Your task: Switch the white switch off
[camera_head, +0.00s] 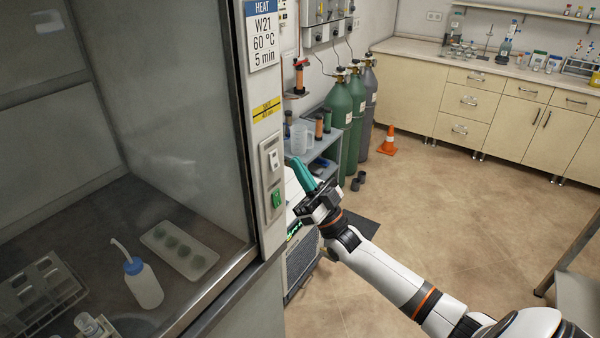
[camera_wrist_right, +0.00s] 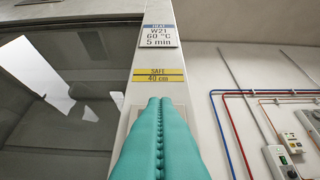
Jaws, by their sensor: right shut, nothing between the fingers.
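The white switch (camera_head: 273,158) sits in the upper part of a grey plate on the front post of the fume hood. A green switch (camera_head: 276,198) sits below it on the same plate. I cannot tell which way the white switch is tipped. My right gripper (camera_head: 295,163) is shut and empty, its teal fingers pointing up and left, just right of the plate in the head view and apparently apart from it. In the right wrist view its fingers (camera_wrist_right: 160,104) lie together below the yellow label, and neither switch shows there. My left gripper is not in view.
The hood's glass sash (camera_head: 170,90) is left of the post. Inside stand a wash bottle (camera_head: 143,284), a sample tray (camera_head: 180,250) and a rack (camera_head: 40,290). Gas cylinders (camera_head: 338,120) and a grey cart (camera_head: 318,160) stand behind my gripper. The floor to the right is mostly clear.

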